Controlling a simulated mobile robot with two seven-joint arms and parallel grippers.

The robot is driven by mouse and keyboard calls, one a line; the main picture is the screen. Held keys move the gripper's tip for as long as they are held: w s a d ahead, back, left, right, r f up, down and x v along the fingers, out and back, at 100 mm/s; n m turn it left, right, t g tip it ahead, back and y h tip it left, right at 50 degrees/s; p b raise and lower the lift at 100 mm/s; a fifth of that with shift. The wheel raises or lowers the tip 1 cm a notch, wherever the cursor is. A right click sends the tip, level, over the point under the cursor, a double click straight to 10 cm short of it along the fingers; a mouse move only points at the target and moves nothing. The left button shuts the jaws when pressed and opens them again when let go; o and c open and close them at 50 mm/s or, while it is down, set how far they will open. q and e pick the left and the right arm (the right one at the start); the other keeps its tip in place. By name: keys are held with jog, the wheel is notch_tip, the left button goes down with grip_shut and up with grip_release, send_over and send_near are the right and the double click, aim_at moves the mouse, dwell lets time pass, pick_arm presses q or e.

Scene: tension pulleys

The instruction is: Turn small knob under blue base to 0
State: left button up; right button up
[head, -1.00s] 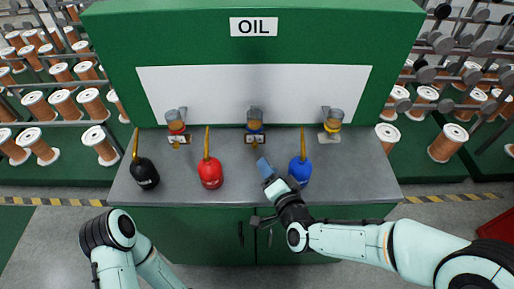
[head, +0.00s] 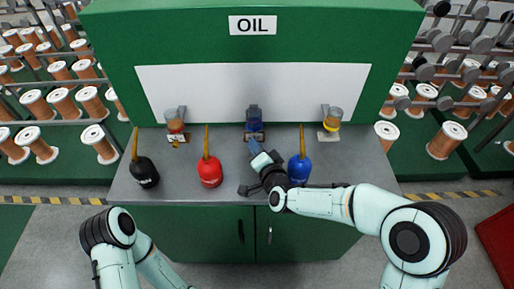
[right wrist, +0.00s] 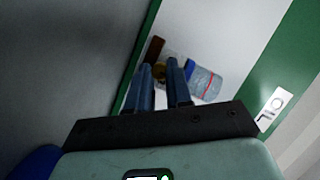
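The middle oil unit (head: 254,118) stands at the foot of the white panel, and its cup and base look dark blue. My right gripper (head: 254,146) is just in front of it and hides its lower front, so the small knob cannot be made out in the head view. In the right wrist view the two dark blue fingers (right wrist: 161,68) stand apart with a gap between them. A small yellow part (right wrist: 159,70) shows in that gap, beside a clear cup (right wrist: 205,83); I cannot tell whether the fingers touch it. My left gripper is out of view.
Black (head: 144,172), red (head: 209,171) and blue (head: 299,168) oil cans stand on the grey counter (head: 232,188). The blue can is close to my right wrist. Similar units with a red base (head: 175,130) and a yellow cup (head: 332,118) stand left and right.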

grip_shut()
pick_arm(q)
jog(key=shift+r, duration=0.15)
pick_arm(e)
jog(key=n+h+p, duration=0.1)
jog(key=p, duration=0.1)
jog(key=n+g+p, duration=0.1)
jog(key=n+p, duration=0.1)
jog(key=shift+a+r+h+p, duration=0.2)
jog(key=shift+r+h+p, duration=0.15)
jog(key=shift+r+h, duration=0.05)
jog(key=n+h+p, duration=0.2)
jog(key=n+p, duration=0.1)
jog(key=p, duration=0.1)
jog(key=shift+a+r, duration=0.1)
jog(key=shift+a, duration=0.1)
pick_arm(q)
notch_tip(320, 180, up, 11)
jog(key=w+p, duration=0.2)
jog(key=p, duration=0.1)
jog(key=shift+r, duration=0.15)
pick_arm(e)
jog(key=shift+f+n+h, duration=0.2)
jog(key=shift+n+h, duration=0.8)
jog(key=shift+n, duration=0.3)
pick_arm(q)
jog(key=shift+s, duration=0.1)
pick_arm(e)
jog(key=o, duration=0.7)
grip_release()
